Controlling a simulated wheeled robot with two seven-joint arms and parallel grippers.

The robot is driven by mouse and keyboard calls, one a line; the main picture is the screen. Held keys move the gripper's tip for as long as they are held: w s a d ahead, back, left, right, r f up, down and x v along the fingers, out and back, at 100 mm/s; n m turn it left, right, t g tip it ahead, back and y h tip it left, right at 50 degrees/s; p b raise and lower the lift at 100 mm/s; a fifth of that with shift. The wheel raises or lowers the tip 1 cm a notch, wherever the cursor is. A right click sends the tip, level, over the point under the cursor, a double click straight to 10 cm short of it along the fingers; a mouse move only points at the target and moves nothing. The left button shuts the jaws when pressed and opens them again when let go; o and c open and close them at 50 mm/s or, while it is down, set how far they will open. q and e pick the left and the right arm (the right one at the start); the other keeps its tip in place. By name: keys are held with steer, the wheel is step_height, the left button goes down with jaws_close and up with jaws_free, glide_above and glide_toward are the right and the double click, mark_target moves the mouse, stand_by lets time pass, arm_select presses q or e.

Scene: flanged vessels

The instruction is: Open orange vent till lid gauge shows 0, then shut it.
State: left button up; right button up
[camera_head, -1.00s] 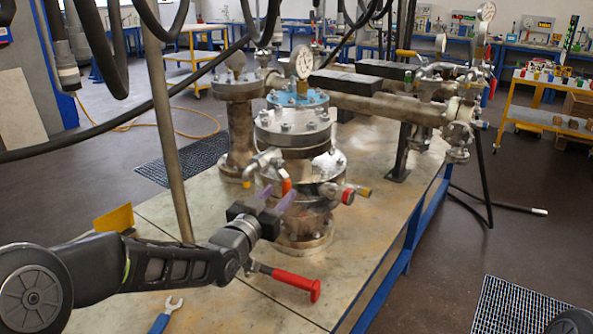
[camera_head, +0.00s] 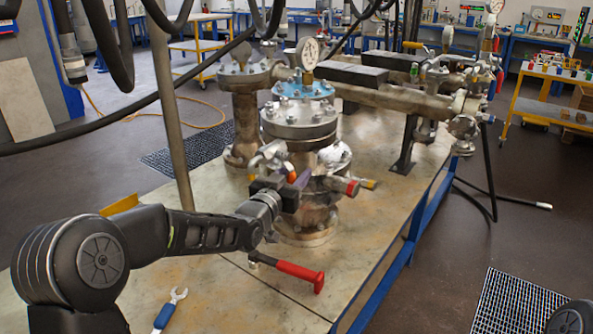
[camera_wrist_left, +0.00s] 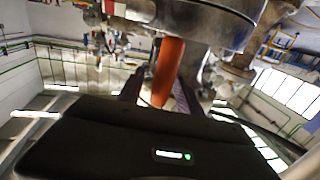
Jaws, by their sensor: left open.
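The orange vent handle (camera_head: 291,172) is on the near side of the flanged steel vessel (camera_head: 312,205). In the left wrist view the orange handle (camera_wrist_left: 167,70) stands between the two purplish fingers. My left gripper (camera_head: 292,184) is open and sits around or right at the handle; I cannot tell whether a finger touches it. The lid gauge (camera_head: 308,53) stands upright on the blue-topped lid (camera_head: 303,91); its needle is too small to read. My right gripper is not in view.
A red-handled tool (camera_head: 290,269) and a blue-handled wrench (camera_head: 168,310) lie on the metal table (camera_head: 240,300). Black hoses (camera_head: 130,145) hang at the upper left.

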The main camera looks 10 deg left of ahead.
arm_select(q)
steer(key=shift+w+d, duration=0.1)
steer(key=shift+w, duration=0.45)
steer(key=shift+c, duration=0.2)
jaws_close()
stand_by(0.9)
